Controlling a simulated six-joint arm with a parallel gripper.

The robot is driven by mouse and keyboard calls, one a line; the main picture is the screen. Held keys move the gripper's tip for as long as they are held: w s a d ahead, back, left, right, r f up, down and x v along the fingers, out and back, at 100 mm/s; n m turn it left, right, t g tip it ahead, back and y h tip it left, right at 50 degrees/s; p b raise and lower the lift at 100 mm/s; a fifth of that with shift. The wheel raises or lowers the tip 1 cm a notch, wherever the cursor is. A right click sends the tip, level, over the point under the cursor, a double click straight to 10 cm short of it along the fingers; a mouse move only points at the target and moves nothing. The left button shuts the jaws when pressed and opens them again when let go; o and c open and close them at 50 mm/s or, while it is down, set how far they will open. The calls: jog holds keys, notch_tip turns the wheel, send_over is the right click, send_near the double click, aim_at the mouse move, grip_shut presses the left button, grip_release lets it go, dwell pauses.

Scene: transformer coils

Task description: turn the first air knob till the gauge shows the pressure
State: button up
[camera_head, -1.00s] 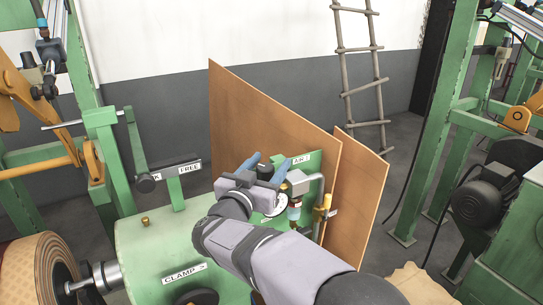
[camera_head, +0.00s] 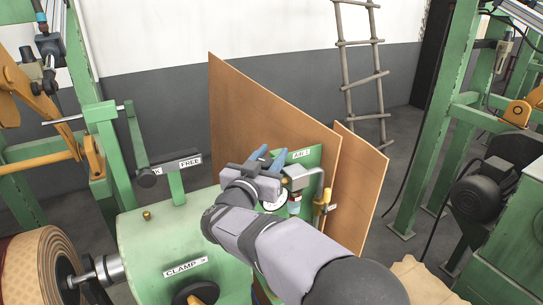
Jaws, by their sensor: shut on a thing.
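My gripper (camera_head: 271,160) is at the green air panel (camera_head: 310,160), which stands on the green machine near the middle of the view. Its blue fingertips are close together at the panel's upper left. It is shut on the air knob, which is mostly hidden behind the fingers and wrist. The round white gauge (camera_head: 274,203) shows only in part below the gripper, and its needle cannot be read. An "AIR 1" label (camera_head: 301,154) is at the panel's top.
Brown boards (camera_head: 262,115) stand behind the panel. A yellow-handled valve (camera_head: 325,198) and a bent grey pipe are just right of the gauge. A lever with a FREE label (camera_head: 189,163) stands to the left. A black motor (camera_head: 480,198) is at the right.

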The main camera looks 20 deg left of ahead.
aim_at(268, 168)
jog(key=shift+y, duration=0.3)
jog(key=n+y+b, duration=0.1)
jog(key=y+b, duration=0.1)
jog(key=a+n+y+b, duration=0.1)
jog(key=n+y+b, duration=0.1)
jog(key=b, duration=0.1)
jog(key=n+y+b, duration=0.2)
jog(key=y, duration=0.1)
jog(key=shift+s+a+g, duration=0.1)
jog(key=shift+a+g, duration=0.2)
jog(key=shift+g, duration=0.1)
jog(key=y+b, duration=0.1)
jog(key=b, duration=0.2)
jog(key=n+g+y+b, duration=0.1)
jog(key=b, duration=0.2)
jog(key=a+n+y+b, duration=0.1)
jog(key=b, duration=0.2)
jog(key=shift+s+r+g+y, duration=0.1)
jog(key=shift+s+g+y, duration=0.1)
jog(key=shift+g+y, duration=0.15)
jog(key=shift+n+g+b, duration=0.25)
jog(key=shift+n+b, duration=0.15)
jog(key=shift+b, duration=1.05)
jog(key=o, duration=1.1)
jog(key=shift+c, duration=0.2)
jog(key=shift+s+d, duration=0.1)
jog(key=shift+b+v, duration=0.4)
jog(key=shift+v, duration=3.2)
